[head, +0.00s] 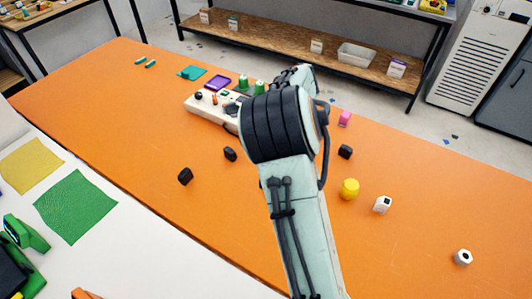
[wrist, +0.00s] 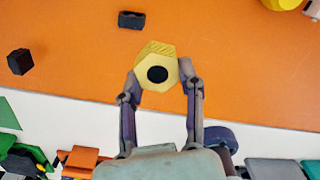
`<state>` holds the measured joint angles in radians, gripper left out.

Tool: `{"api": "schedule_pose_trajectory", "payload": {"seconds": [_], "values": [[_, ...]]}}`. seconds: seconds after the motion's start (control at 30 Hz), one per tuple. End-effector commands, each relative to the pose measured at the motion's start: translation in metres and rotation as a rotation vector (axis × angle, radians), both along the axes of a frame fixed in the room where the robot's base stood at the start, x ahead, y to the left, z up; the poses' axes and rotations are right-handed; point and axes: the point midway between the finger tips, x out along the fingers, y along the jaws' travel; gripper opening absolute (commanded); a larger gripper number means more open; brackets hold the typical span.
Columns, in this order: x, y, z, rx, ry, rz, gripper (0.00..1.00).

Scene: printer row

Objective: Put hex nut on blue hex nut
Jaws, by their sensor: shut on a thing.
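A yellow hex nut (wrist: 157,68) with a dark round centre is between my gripper's (wrist: 160,80) two fingertips in the wrist view. My gripper is shut on its sides, with orange table behind the nut. How high it is above the table I cannot tell. In the head view my arm hides the gripper and the held nut. I cannot make out a blue hex nut in either view. A white nut-like piece with a dark hole (head: 463,257) lies at the right of the table.
On the orange table (head: 420,240) stand a yellow piece (head: 349,189), a white block (head: 383,204), a pink piece (head: 344,118) and several black blocks, one at the left (head: 185,176). A white control box (head: 205,107) is farther back.

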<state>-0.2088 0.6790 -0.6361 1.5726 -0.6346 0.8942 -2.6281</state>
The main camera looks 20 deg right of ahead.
Motion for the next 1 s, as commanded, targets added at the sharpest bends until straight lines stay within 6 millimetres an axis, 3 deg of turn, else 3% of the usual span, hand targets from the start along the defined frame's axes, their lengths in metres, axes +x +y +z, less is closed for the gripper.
{"api": "schedule_pose_trajectory", "payload": {"seconds": [0.17, 0.6, 0.8, 1.0], "values": [[0.010, 0.018, -0.006, -0.002, 0.001, 0.045, 0.14], [0.097, 0.010, -0.050, 0.003, 0.002, 0.042, 0.14], [0.123, 0.008, -0.084, 0.003, 0.003, 0.041, 0.14], [0.137, 0.007, -0.095, -0.010, -0.003, 0.051, 0.14]]}}
